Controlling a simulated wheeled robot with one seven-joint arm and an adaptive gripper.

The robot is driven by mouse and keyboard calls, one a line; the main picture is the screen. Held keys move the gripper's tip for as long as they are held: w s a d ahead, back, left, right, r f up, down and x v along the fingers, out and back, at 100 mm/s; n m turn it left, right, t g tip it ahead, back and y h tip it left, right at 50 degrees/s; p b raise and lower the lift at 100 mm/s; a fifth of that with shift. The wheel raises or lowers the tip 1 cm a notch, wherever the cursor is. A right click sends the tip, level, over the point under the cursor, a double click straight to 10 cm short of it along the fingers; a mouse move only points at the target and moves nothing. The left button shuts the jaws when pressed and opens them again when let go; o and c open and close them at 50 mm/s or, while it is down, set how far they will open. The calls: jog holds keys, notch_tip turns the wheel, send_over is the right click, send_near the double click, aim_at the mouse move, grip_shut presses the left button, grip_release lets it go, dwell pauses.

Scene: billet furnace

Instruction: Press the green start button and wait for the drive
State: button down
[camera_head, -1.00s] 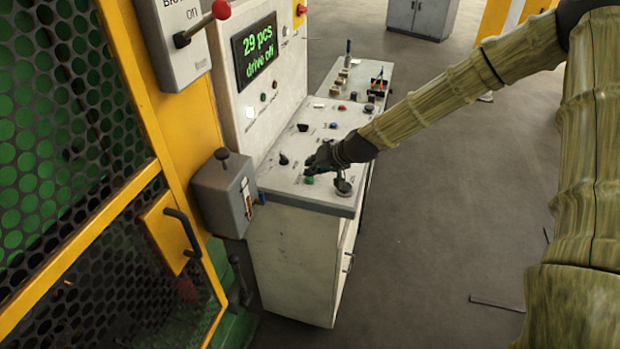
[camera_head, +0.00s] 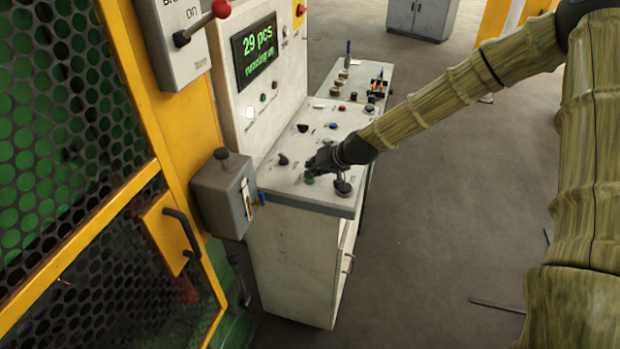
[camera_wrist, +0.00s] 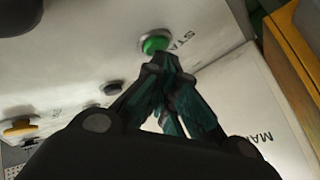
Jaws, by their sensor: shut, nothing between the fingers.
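The green start button (camera_head: 309,180) sits near the front of the sloped control panel (camera_head: 290,187). In the wrist view the green button (camera_wrist: 155,43) is round in a metal ring, with part of a label beside it. My gripper (camera_head: 312,170) is shut and empty, its fingertips (camera_wrist: 165,60) right at the button's edge; I cannot tell whether they touch it.
A grey box with a lever (camera_head: 222,190) is mounted left of the console. A yellow-framed mesh door (camera_head: 75,235) stands further left. Other knobs and buttons, including a yellow one (camera_wrist: 18,128), surround the gripper.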

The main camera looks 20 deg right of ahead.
jog(key=shift+r, duration=0.15)
jog(key=shift+r+p, duration=0.45)
jog(key=shift+r, duration=0.25)
notch_tip(320, 180, up, 5)
jog(key=p, duration=0.3)
jog(key=shift+d, duration=0.1)
dwell(0.8)
